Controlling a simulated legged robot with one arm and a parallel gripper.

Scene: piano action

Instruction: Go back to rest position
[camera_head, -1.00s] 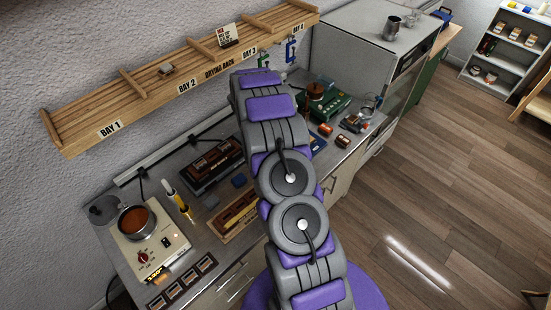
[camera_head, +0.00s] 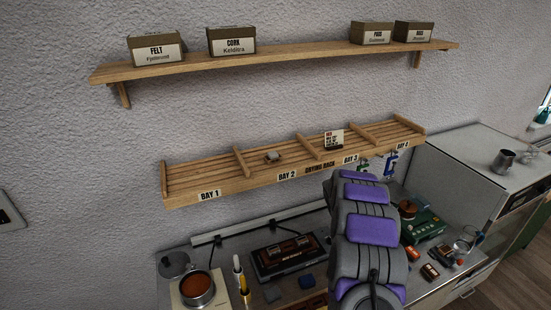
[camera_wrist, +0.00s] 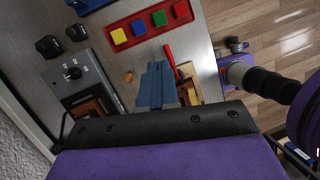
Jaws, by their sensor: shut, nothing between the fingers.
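My arm (camera_head: 370,230), grey with purple pads, rises from the bottom of the head view, right of centre, in front of the workbench. Its end is hidden there behind its own links. In the wrist view my gripper (camera_wrist: 157,68) shows as two blue fingers pressed together, with nothing between them. They point over the grey worktop, below a red tray (camera_wrist: 112,52) with yellow, blue, green and red blocks. A red-handled tool (camera_wrist: 171,60) lies just right of the fingertips. I cannot tell the exact height of the fingers above the worktop.
A drying rack (camera_head: 217,183) is on the wall behind my arm, holding a small grey piece and a card. A wooden shelf (camera_head: 300,59) with labelled boxes is above it. A pot (camera_head: 197,287) stands at lower left. A grey cabinet (camera_head: 470,150) is at right.

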